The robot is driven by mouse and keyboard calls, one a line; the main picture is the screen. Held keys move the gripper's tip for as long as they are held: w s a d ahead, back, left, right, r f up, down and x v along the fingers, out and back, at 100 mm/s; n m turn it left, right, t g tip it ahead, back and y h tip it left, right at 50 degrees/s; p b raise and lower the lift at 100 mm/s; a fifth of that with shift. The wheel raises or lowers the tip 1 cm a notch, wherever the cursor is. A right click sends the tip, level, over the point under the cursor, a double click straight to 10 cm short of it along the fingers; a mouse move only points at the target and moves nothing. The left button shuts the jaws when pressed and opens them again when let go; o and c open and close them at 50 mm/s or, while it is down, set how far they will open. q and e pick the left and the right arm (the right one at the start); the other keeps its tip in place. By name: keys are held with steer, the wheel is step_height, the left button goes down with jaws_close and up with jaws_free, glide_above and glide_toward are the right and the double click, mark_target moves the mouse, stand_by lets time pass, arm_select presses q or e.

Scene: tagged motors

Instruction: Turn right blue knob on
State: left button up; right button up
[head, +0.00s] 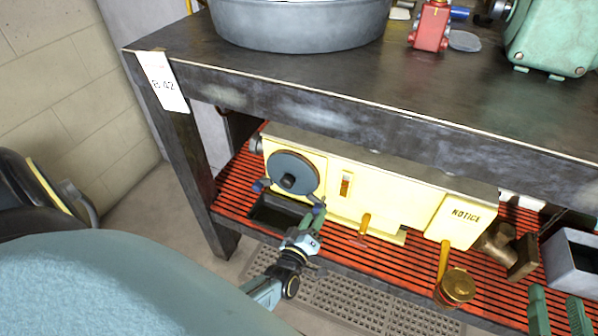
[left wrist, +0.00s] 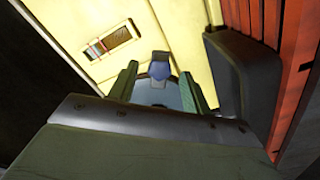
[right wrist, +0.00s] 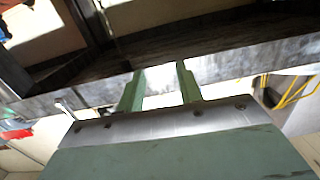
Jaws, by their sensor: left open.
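A pale yellow machine (head: 385,188) lies on the red slatted lower shelf. A round blue-grey dial (head: 293,172) with a black hub is on its left front. A left blue knob (head: 261,186) and a right blue knob (head: 319,208) sit low on either side of the dial. My left gripper (head: 311,226) is just below the right knob, fingers pointing at it. In the left wrist view the blue knob (left wrist: 161,70) shows between the open green fingers; contact cannot be told. My right gripper (head: 558,308) is open and empty at the lower right.
The dark workbench top (head: 330,75) overhangs the shelf, and its front-left leg (head: 195,170) stands left of the machine. Orange levers (head: 364,224), a brass part (head: 455,288) and a grey bin (head: 575,262) lie to the right.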

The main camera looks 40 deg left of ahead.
arm_select(q)
steer(key=p+v, duration=0.2)
steer(key=v, duration=0.8)
arm_select(e)
steer(key=s+d+f+g+h, duration=0.1)
steer(key=s+f+g, duration=0.1)
steer(key=f, duration=0.3)
steer(key=s+d+f+g+h, duration=0.1)
steer(key=s+d+f+g, duration=0.1)
steer(key=s+f+g, duration=0.1)
steer(key=shift+d+f+g+h, duration=0.35)
steer(key=shift+f+g, duration=0.55)
steer(key=shift+g, duration=0.4)
arm_select(q)
steer(key=shift+r+p, duration=0.1)
steer(key=shift+p, duration=0.25)
